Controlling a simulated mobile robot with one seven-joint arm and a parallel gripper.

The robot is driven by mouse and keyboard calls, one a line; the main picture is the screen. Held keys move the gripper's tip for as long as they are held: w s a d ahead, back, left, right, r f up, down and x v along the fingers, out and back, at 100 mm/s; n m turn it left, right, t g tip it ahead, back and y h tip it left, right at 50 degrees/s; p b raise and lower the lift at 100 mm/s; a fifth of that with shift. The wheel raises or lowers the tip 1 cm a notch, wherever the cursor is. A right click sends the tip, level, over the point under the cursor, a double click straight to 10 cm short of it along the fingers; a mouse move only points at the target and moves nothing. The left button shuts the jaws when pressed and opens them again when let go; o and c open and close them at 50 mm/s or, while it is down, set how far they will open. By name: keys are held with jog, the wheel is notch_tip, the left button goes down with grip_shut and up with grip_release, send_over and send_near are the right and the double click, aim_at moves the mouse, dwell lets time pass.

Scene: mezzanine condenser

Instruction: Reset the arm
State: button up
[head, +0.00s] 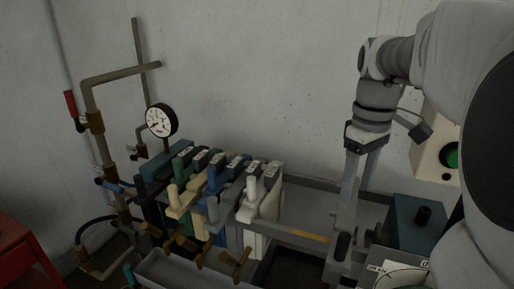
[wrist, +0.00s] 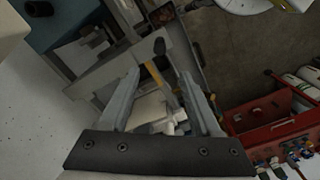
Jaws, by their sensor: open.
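My arm comes in from the right side of the head view and hangs down beside the rear wall. My gripper (head: 357,188) points downward at its end, over the right part of the metal frame (head: 345,215). The wrist view also shows my gripper (wrist: 160,75), with its two grey fingers spread apart and nothing held between them. White blocks (wrist: 152,108) show in the gap between the fingers, farther off. Whether the fingertips touch the frame I cannot tell.
A row of coloured plates (head: 210,185) with wing nuts stands left of my gripper. A pressure gauge (head: 161,120) and pipes stand behind it. A teal box (head: 415,225) is close on the right, below a green-button box (head: 437,150). A red toolbox (wrist: 275,112) shows in the wrist view.

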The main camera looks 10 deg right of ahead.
jog(key=s+a+f+m+t, duration=0.2)
jog(key=s+a, duration=0.2)
jog(key=a, duration=0.4)
jog(key=s+a+f+m+t, duration=0.2)
jog(key=s+a+t, duration=0.1)
jog(key=s+a, duration=0.2)
jog(key=a, duration=0.2)
jog(key=shift+a+f+t, duration=0.3)
jog(key=shift+a+f, duration=0.1)
jog(key=shift+d, duration=0.1)
